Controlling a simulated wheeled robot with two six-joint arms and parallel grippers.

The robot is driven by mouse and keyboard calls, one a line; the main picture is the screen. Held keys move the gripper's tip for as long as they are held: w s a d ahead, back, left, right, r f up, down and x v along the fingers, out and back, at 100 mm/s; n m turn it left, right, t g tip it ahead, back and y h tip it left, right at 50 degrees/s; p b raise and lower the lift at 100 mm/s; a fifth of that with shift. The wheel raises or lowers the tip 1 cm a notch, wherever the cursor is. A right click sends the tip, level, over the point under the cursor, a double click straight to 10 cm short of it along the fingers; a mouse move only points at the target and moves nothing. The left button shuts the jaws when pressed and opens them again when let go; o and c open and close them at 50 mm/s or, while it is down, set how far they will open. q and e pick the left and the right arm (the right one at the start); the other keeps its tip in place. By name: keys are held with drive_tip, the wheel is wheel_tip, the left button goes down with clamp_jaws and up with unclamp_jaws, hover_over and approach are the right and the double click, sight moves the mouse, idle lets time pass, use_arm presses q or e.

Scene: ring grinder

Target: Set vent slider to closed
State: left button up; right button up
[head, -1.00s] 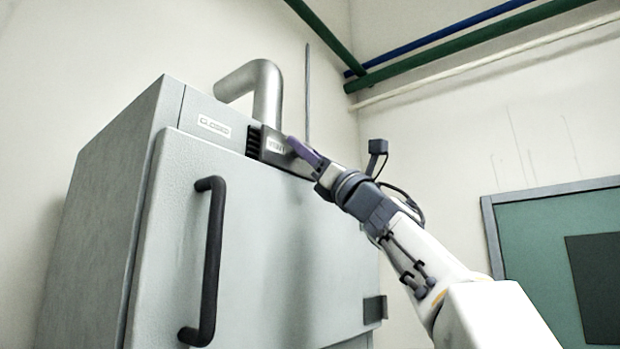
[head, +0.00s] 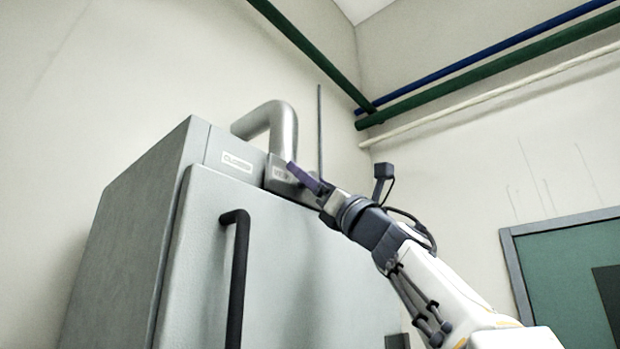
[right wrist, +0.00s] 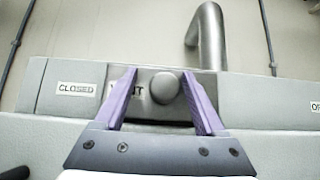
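The vent slider is a grey plate marked VENT, on the top front band of a grey cabinet. It shows in the head view (head: 280,174) and in the right wrist view (right wrist: 135,108). Its round grey knob (right wrist: 165,88) stands between the purple fingers of my right gripper (right wrist: 160,82). The fingers are apart; the right-hand one is at or very near the knob, with a gap on the left. The slider's left end is close beside the CLOSED label (right wrist: 77,88). In the head view my right gripper (head: 304,178) hides the knob. My left gripper is out of view.
The cabinet door (head: 275,270) has a black vertical handle (head: 238,275) below the slider. A bent metal pipe (head: 283,125) rises behind the slider. A partly cut-off label (right wrist: 315,107) is at the right edge of the wrist view. Open air lies right of the cabinet.

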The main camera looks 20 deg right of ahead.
drive_tip(key=b+v, duration=0.8)
drive_tip(key=v, duration=0.2)
drive_tip(key=shift+f, duration=0.2)
drive_tip(key=shift+s, duration=0.15)
